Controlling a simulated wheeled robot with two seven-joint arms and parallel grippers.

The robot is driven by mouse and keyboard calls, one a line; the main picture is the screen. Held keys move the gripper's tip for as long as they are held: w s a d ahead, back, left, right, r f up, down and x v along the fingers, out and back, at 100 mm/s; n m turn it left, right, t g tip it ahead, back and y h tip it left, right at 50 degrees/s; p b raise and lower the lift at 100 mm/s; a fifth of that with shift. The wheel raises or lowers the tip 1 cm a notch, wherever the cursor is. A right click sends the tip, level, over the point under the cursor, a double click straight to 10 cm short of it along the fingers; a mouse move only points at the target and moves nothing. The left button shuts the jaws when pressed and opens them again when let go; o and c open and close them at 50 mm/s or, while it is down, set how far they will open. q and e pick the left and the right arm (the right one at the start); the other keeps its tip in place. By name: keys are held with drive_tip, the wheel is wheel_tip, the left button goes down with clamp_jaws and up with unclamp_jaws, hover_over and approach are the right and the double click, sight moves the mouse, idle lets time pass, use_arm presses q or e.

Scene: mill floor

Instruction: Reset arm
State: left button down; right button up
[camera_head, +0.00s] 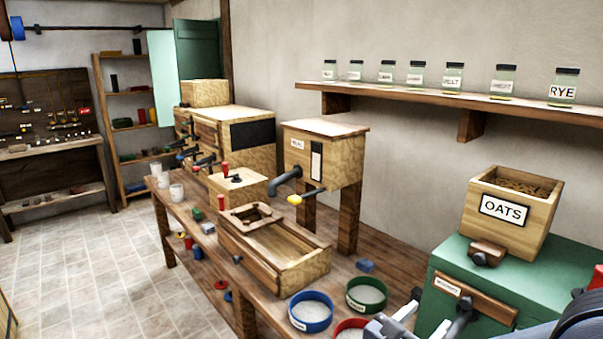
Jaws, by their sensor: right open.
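My right gripper (396,318) is at the bottom edge, right of centre, partly cut off by the frame. Its grey fingers are open, and nothing shows between them. It is in front of the green cabinet (443,283) and close to the red-rimmed bowl (346,324) at the bench's front end. Part of my right arm shows in the bottom right corner. My left gripper and left arm are not in the picture.
A wooden bench (345,262) carries a wooden tray box (312,270), a blue-rimmed bowl (310,327) and a green-rimmed bowl (366,308). An OATS box (530,230) stands on the green cabinet. A shelf (430,100) holds several jars. The tiled floor (90,270) at left is clear.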

drive_tip(key=s+d+f+m+g+y, duration=0.4)
drive_tip(key=s+d+f+m+g, duration=0.15)
drive_tip(key=s+m, duration=0.2)
drive_tip(key=s+d+f+m+g+y, duration=0.35)
drive_tip(key=s+m+g, duration=0.3)
drive_tip(key=s, duration=0.25)
drive_tip(key=s+a+r+m+t+y, duration=0.1)
drive_tip(key=s+a+m+t+y, duration=0.2)
drive_tip(key=a+m+y, duration=0.6)
drive_tip(key=shift+s+a+r+m+t+y, duration=0.2)
drive_tip(key=shift+m+t+y, duration=0.25)
drive_tip(key=shift+m+t, duration=1.5)
drive_tip(key=shift+m+g, duration=0.45)
drive_tip(key=shift+g, duration=0.1)
